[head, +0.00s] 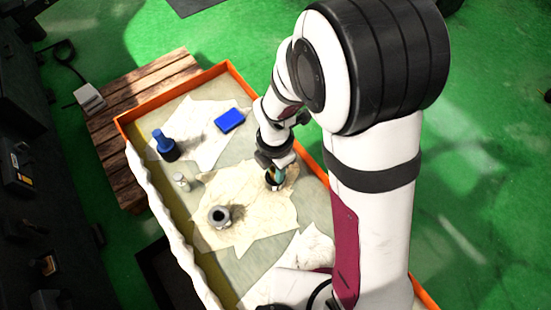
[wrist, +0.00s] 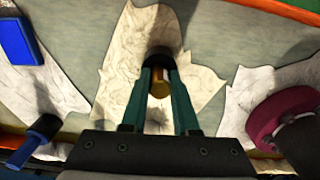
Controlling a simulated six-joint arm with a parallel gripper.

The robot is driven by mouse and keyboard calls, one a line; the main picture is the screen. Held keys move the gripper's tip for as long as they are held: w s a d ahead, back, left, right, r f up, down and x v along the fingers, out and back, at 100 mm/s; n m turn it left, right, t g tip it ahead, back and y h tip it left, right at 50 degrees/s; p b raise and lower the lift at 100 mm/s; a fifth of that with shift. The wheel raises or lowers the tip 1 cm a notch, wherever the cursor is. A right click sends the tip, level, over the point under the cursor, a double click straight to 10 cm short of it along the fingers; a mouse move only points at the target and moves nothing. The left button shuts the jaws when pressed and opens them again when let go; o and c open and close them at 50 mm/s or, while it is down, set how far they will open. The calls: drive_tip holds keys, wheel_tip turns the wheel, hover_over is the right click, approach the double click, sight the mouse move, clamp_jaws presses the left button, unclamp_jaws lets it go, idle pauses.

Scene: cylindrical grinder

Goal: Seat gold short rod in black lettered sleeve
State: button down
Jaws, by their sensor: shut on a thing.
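My gripper (head: 275,172) points down at the cloth in the tray. In the wrist view its two green fingers (wrist: 159,70) are shut on the gold short rod (wrist: 160,89), whose end shows between them. A black cylinder, which looks like the black lettered sleeve (wrist: 160,51), is at the fingertips in the wrist view. In the head view the dark sleeve (head: 271,185) stands on the cloth right under the fingers. The fingers hide most of the rod, and I cannot tell whether it is inside the sleeve. No lettering is readable.
A grey hollow collar (head: 219,216) stands nearby on the cloth, with a small silver piece (head: 181,182) to its upper left. A blue and black object (head: 163,146) and a blue box (head: 230,120) are farther back. The orange tray rim (head: 170,92) bounds the area.

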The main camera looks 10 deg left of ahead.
drive_tip(key=shift+f, duration=0.25)
drive_tip(key=shift+f, duration=0.35)
drive_tip(key=c, duration=0.7)
unclamp_jaws()
wheel_tip(320, 180, up, 13)
drive_tip(key=shift+s+d+r+m+y, duration=0.3)
drive_tip(key=shift+s+d+r+m, duration=0.55)
drive_tip(key=shift+s+d+m, duration=3.05)
drive_tip(key=shift+s+d+r+m+y, duration=0.2)
drive_tip(key=shift+s+r+m, duration=0.7)
drive_tip(key=shift+m, duration=6.35)
drive_tip(key=shift+s+d+r+m+y, duration=0.6)
drive_tip(key=shift+s+d+m, duration=1.55)
drive_tip(key=shift+m, duration=3.4)
drive_tip(key=shift+s+a+r, duration=0.2)
drive_tip(key=shift+s+a, duration=0.05)
drive_tip(key=shift+a, duration=0.05)
